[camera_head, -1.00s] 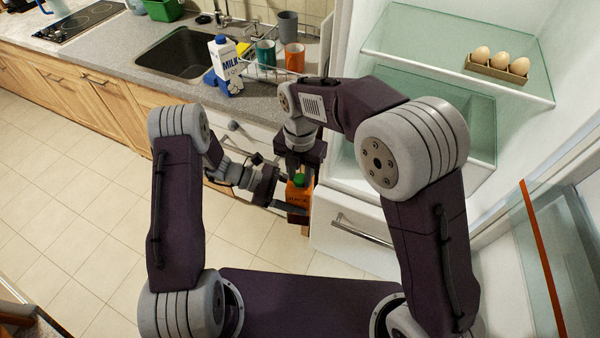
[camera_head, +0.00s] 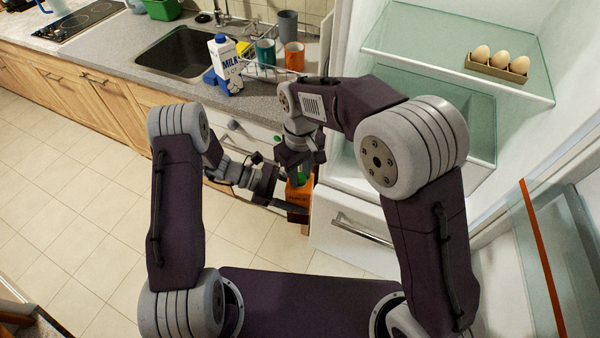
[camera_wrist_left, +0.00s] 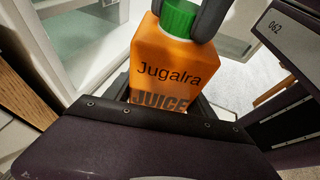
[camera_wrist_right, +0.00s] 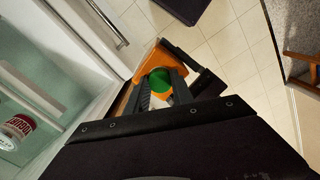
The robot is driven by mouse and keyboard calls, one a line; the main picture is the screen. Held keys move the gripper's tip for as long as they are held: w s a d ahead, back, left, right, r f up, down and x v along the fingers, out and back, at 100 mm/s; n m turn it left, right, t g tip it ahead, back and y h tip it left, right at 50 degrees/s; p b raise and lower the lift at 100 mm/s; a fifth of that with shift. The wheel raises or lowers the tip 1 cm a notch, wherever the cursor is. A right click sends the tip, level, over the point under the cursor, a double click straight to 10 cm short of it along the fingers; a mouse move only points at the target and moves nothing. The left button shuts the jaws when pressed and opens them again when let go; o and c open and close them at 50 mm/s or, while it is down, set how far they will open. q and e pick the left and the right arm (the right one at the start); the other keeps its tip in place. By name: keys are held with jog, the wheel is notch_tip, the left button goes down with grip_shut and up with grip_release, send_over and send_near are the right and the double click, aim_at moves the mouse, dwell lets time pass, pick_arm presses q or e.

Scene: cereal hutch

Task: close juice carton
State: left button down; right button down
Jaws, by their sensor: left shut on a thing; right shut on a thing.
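The orange juice carton (camera_head: 298,192) is upright in front of the fridge's lower edge. In the left wrist view its printed front (camera_wrist_left: 165,75) faces the camera. My left gripper (camera_head: 300,208) is shut on the carton's body and holds it. The green cap (camera_head: 302,179) sits at the top of the carton, with a white ring under it in the left wrist view. My right gripper (camera_head: 301,170) comes from above, its fingers on both sides of the cap (camera_wrist_right: 158,80). I cannot tell how tightly the cap is seated.
The milk carton (camera_head: 222,62) and the cups (camera_head: 294,56) stand on the counter by the sink (camera_head: 185,55). The fridge is open at the right, with eggs (camera_head: 497,62) on its shelf. A drawer handle (camera_head: 362,228) is close to the carton. Floor at the left is clear.

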jog(key=m, duration=0.6)
jog(key=shift+a+m, duration=0.1)
jog(key=shift+m, duration=0.3)
jog(key=m, duration=0.6)
jog(key=shift+w+m, duration=0.1)
jog(key=shift+m, duration=0.2)
jog(key=m, duration=1)
jog(key=shift+m, duration=0.3)
jog(key=c, duration=1.1)
grip_release()
jog(key=shift+r, duration=2.25)
jog(key=shift+c, duration=0.2)
